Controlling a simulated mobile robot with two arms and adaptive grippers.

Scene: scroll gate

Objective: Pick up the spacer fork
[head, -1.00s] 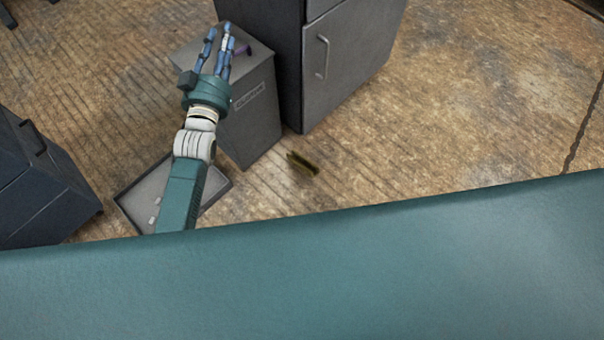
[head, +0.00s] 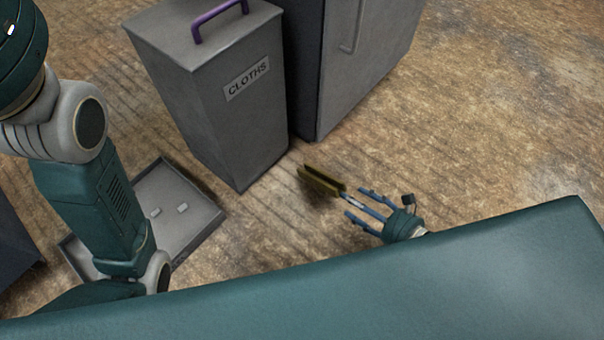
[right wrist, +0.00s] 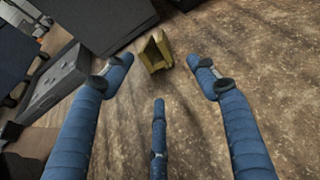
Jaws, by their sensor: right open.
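The spacer fork, an olive-yellow slotted piece (head: 320,181), lies on the wooden floor in front of the grey bin and cabinet. My right gripper (head: 353,201) is low at its right end, with blue fingers spread and pointing at it. In the head view one fingertip overlaps the fork's end; I cannot tell whether they touch. In the right wrist view the fork (right wrist: 150,58) lies just beyond the open fingers (right wrist: 159,78), slightly left of centre, with nothing between them. My left arm shows at the left of the head view, but its gripper is out of frame.
A grey bin labelled CLOTHS (head: 210,125) with a purple handle (head: 222,18) stands behind the fork. A tall grey cabinet (head: 360,70) is beside it. A shallow grey tray (head: 165,187) with small pale pieces lies at left. The floor to the right is clear.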

